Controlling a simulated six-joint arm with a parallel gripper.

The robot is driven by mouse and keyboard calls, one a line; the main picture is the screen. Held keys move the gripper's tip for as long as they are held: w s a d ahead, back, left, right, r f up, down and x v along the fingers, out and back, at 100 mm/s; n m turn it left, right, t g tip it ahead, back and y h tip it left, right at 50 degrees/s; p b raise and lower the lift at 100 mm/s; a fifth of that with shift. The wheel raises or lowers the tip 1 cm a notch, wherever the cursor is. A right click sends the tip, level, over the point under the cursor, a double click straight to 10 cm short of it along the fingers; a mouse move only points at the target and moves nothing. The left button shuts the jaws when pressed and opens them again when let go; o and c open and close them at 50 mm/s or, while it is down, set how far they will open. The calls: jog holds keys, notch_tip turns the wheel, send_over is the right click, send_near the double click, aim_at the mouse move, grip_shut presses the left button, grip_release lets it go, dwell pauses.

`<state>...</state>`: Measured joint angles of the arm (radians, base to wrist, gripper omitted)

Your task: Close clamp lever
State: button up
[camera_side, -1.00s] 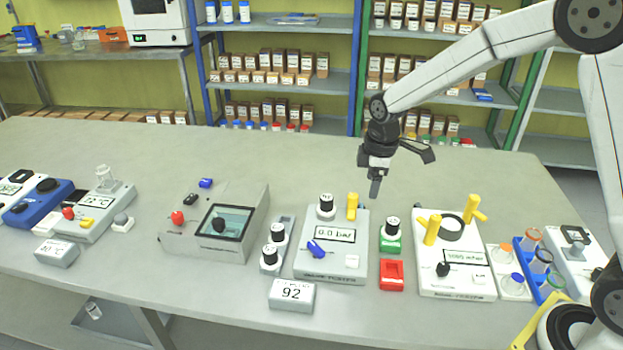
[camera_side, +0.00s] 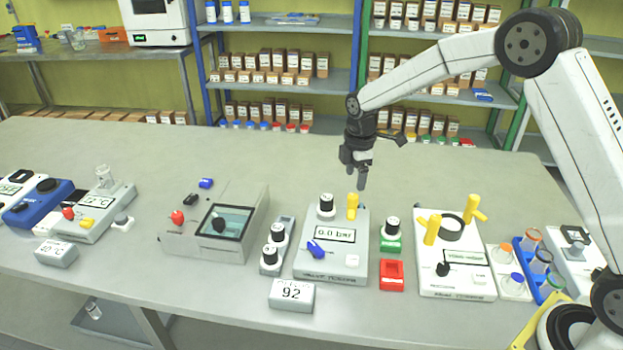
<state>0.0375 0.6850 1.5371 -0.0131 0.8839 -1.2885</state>
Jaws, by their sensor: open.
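A yellow upright lever (camera_side: 352,206) stands at the back right of the grey-white device with a "0.0 bar" display (camera_side: 334,235). Two more yellow levers, one on the left (camera_side: 432,230) and one at the back right (camera_side: 474,209), flank a dark ring (camera_side: 451,227) on the white device to its right. I cannot tell which lever is the clamp lever. My gripper (camera_side: 357,182) is open and empty, pointing down. In this view it appears just above the "0.0 bar" device's lever, apart from it.
A black-capped vial (camera_side: 326,206) stands close left of that lever. A blue handle (camera_side: 316,249) is on the same device. Another capped vial on a green base (camera_side: 391,235) and a red block (camera_side: 391,275) lie between the two devices. The table behind is clear.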

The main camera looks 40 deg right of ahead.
aim_at(353, 196)
jog(key=shift+w+f, duration=0.1)
jog(key=shift+f, duration=3)
grip_shut()
